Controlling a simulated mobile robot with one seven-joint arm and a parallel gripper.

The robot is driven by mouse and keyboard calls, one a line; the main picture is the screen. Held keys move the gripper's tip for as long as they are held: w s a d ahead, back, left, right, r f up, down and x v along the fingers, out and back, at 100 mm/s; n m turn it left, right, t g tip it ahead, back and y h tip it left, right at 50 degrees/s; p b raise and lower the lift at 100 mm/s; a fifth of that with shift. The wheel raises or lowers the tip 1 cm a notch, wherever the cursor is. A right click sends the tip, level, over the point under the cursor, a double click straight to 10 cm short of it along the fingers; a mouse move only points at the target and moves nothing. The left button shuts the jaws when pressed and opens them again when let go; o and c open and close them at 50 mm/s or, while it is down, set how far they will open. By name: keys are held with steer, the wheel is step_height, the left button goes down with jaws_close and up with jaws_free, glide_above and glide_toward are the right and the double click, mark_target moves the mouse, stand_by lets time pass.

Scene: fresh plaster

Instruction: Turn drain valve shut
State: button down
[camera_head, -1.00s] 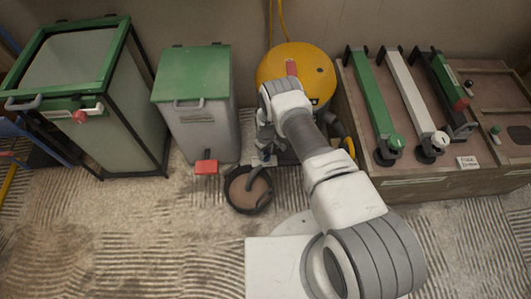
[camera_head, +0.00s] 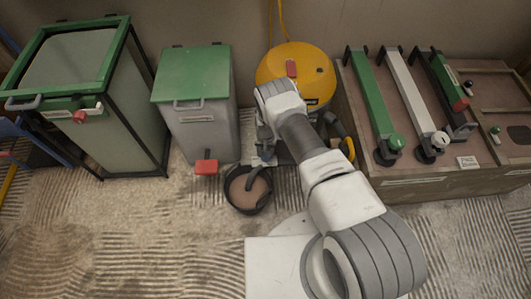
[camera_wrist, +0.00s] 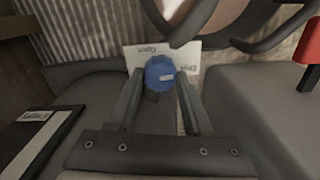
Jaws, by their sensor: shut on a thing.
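The drain valve's blue knob (camera_wrist: 160,73) sits between the two fingers of my gripper (camera_wrist: 161,80) in the wrist view, with a finger against each side. A small pale mark on the knob points toward the right. Behind it is a white card (camera_wrist: 136,56) with "Open" at the left and "Shut" at the right, the lettering upside down. In the head view my gripper is low in front of the yellow tank (camera_head: 310,66), and my arm hides the knob. A black bucket (camera_head: 231,204) with brownish contents stands below the outlet.
A grey bin (camera_head: 203,133) with a green lid and red pedal stands left of the tank. A taller green-framed bin (camera_head: 138,117) is farther left. A wooden bench (camera_head: 440,185) with long-handled tools stands right. The ridged floor at the front left is clear.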

steer(key=shift+m, duration=0.6)
steer(key=shift+c, duration=1.5)
jaws_free()
step_height(320, 180, up, 18)
steer(key=p, duration=0.6)
steer(key=shift+f+p, duration=0.25)
steer(key=shift+p, duration=0.1)
